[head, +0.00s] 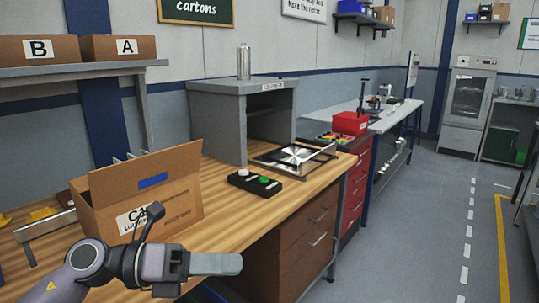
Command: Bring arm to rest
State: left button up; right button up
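My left arm (92,262) comes in from the lower left, in front of the wooden workbench (225,215). My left gripper (232,264) points to the right near the bench's front edge, just in front of an open cardboard carton (180,190). I see its fingers from the side as one grey block, so I cannot tell whether they are apart. No object shows in it. My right gripper is not in view.
Brown drawers (300,245) are under the bench. The floor (420,235) to the right is clear.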

pick_arm(q)
jog(key=a+f+n+t+y, duration=0.3)
jog(key=f+n+t, duration=0.2)
jog(key=n, duration=0.5)
jog(key=a+f+n+t+y+p, duration=0.1)
jog(key=a+f+n+t+y, duration=0.3)
jog(key=n, duration=0.6)
jog(key=a+f+n+t+y, duration=0.1)
jog(key=f+n+t+y, duration=0.1)
jog(key=f+n+t, duration=0.6)
jog(key=s+a+f+n+g+y, duration=0.2)
jog(key=s+f+n+g, duration=0.2)
jog(key=s+f+n, duration=0.2)
jog(key=s+a+f+n+g+y, duration=0.3)
jog(key=s+f+n, duration=0.3)
jog(key=s+f, duration=0.3)
jog(key=shift+s+f+n+g+y+p, duration=0.3)
jog(key=shift+s+f+g+p, duration=0.25)
jog(key=shift+g, duration=0.25)
jog(key=shift+w, duration=0.2)
jog(key=shift+c, duration=0.3)
